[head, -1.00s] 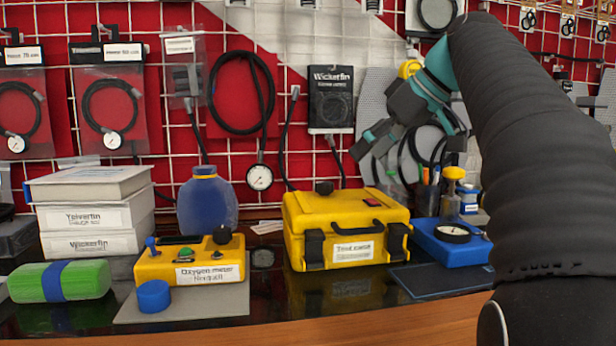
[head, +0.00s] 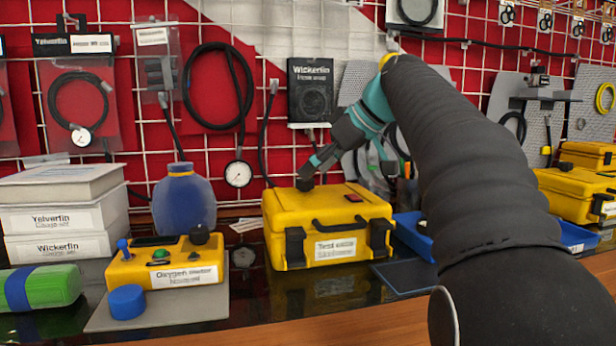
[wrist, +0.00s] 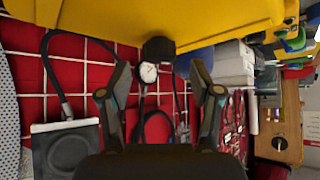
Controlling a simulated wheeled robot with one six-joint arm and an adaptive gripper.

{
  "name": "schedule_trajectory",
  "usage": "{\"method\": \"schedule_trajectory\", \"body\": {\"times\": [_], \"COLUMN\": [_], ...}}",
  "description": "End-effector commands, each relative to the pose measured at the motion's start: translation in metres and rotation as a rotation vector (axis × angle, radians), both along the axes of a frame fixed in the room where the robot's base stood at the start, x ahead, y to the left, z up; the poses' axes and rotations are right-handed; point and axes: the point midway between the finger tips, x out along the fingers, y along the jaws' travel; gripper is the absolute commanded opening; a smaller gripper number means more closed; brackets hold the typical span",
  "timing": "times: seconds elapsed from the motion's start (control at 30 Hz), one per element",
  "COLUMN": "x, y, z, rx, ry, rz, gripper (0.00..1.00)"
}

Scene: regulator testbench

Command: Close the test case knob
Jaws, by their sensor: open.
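The yellow test case (head: 335,215) stands lid-down on the bench, in the middle of the head view. Its small black knob (head: 305,185) sticks up from the left part of the top face, and a red switch (head: 353,198) sits to its right. My gripper (head: 312,166) is just above the knob, reaching in from the upper right. In the wrist view, my gripper (wrist: 160,72) has its two fingers spread apart and empty. The black knob (wrist: 158,50) shows between and slightly past the fingertips, under the yellow case (wrist: 150,18). Contact with the knob cannot be seen.
A yellow oxygen meter (head: 165,262) with its own black knob stands to the left. White boxes (head: 65,218) and a blue bottle (head: 184,200) are behind it. A blue tray (head: 412,230) is right of the case. Gauges and hoses hang on the grid wall behind.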

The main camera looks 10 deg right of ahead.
Motion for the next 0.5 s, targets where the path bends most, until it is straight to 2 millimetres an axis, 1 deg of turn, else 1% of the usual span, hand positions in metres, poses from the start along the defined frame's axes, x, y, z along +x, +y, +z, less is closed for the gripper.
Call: {"method": "schedule_trajectory", "body": {"times": [0.03,0.2,0.5], "x": [0.003,0.012,0.016], "y": [0.005,0.012,0.016], "z": [-0.006,-0.017,-0.022], "rx": [0.0,0.001,-0.001], "ry": [0.002,0.001,-0.001], "rz": [0.001,0.0,-0.001], "gripper": [0.64,0.64,0.64]}}
